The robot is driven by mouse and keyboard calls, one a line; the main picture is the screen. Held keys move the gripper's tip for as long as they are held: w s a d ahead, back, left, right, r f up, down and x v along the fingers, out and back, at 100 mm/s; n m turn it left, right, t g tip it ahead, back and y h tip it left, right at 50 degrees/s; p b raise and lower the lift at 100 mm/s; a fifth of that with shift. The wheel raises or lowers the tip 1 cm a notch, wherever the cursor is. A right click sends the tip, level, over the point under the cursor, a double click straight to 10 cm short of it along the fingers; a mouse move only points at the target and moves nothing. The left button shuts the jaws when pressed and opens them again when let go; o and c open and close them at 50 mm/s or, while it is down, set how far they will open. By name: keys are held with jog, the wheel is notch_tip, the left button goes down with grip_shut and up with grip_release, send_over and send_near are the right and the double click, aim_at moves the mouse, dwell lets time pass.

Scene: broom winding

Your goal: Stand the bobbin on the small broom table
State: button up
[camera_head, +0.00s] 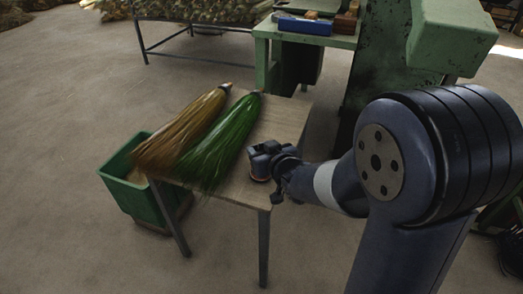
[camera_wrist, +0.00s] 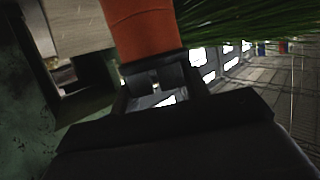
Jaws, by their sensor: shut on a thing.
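The small broom table (camera_head: 285,112) has a pale wooden top and thin dark legs. My gripper (camera_head: 264,165) is over the near right part of its top, right of the green broom. In the wrist view my gripper (camera_wrist: 160,88) is shut on the bobbin (camera_wrist: 142,28), which shows as an orange-red cylinder with a dark end. In the head view only a thin orange-brown edge of the bobbin (camera_head: 259,179) shows below the gripper. I cannot tell whether it touches the table top.
A tan broom (camera_head: 185,130) and a green broom (camera_head: 228,140) lie side by side on the table, left of my gripper. A green bin (camera_head: 122,190) stands on the floor at the table's left. A green machine bench (camera_head: 340,40) with a blue box (camera_head: 304,25) stands behind.

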jog(key=shift+f, duration=0.15)
jog(key=o, duration=1.3)
jog(key=shift+c, duration=0.2)
jog(key=shift+s+r, duration=0.1)
jog(key=shift+r, duration=0.2)
jog(key=p+v, duration=0.3)
jog(key=v, duration=0.8)
jog(key=shift+s+d, duration=0.2)
jog(key=shift+s, duration=0.2)
